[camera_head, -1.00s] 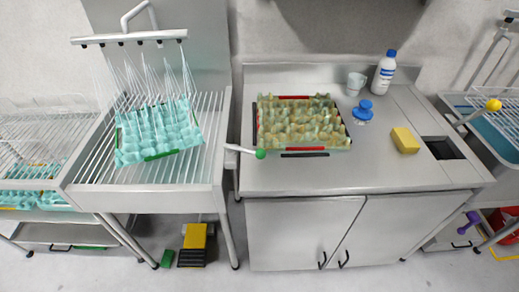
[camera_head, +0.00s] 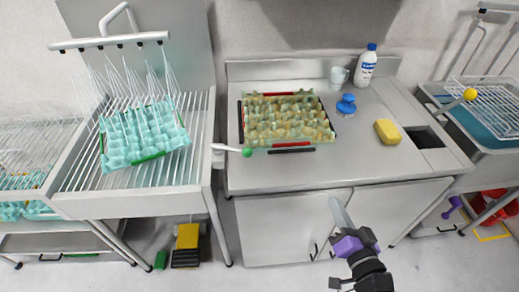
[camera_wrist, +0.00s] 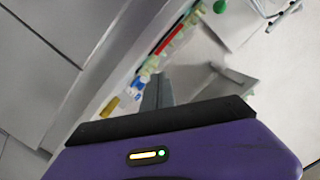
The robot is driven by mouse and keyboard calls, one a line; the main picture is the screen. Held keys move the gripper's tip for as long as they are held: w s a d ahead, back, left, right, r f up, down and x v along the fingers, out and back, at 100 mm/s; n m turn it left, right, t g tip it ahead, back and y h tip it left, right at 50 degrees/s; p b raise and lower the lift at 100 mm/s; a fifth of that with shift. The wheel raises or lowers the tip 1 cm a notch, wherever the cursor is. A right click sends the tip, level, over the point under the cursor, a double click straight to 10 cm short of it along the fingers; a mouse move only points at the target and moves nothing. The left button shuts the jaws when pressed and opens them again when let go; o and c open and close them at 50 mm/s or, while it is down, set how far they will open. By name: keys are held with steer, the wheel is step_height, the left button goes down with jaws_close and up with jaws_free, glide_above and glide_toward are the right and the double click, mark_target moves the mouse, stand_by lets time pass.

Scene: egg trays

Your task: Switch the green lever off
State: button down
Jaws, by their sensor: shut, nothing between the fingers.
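The green lever (camera_head: 247,152) is a short pale handle with a green ball tip. It sticks out to the right from the side of the left sink rack, in front of the dirty egg tray on the counter. In the wrist view its green ball (camera_wrist: 220,6) shows at the top edge. My gripper (camera_head: 336,203), with a purple body, is at the lower right of the head view, in front of the counter cabinets. It is shut and empty, well apart from the lever. In the wrist view its fingers (camera_wrist: 157,92) are together.
Water streams from a spray bar (camera_head: 110,42) onto a turquoise egg tray (camera_head: 150,155) on the left rack. On the counter (camera_head: 350,165) are a soiled egg tray (camera_head: 325,138), a blue brush (camera_head: 346,105), a yellow sponge (camera_head: 387,131), a mug (camera_head: 338,76) and a bottle (camera_head: 366,66).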

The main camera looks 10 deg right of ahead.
steer(key=w+a+m+y, duration=0.1)
steer(key=w, duration=0.3)
steer(key=w+a+r+m+y, duration=0.1)
steer(key=w, duration=0.4)
steer(key=w+a+m+y, duration=0.1)
steer(key=w+m+y, duration=0.1)
steer(key=w, duration=0.2)
steer(key=shift+w+a+r, duration=0.2)
steer(key=shift+w+r, duration=0.05)
steer(key=shift+w, duration=0.1)
steer(key=w+a+y, duration=0.1)
steer(key=w+a+m+g+y, duration=0.1)
steer(key=a+y, duration=0.1)
steer(key=shift+w+r+m, duration=0.25)
steer(key=shift+r+m, duration=0.05)
steer(key=shift+r, duration=0.05)
steer(key=a, duration=0.1)
steer(key=s+a+y, duration=0.1)
steer(key=f+g+y, duration=0.1)
steer(key=shift+s+a+m, duration=0.25)
steer(key=shift+a+m, duration=0.05)
steer(key=shift+a, duration=0.1)
steer(key=shift+s+a+y, duration=0.3)
steer(key=shift+a+y, duration=0.1)
steer(key=shift+w, duration=0.1)
steer(key=p+x, duration=0.2)
steer(key=x, duration=0.7)
steer(key=shift+w+a+f, duration=0.15)
steer(key=shift+w+a, duration=0.15)
steer(key=shift+s, duration=0.1)
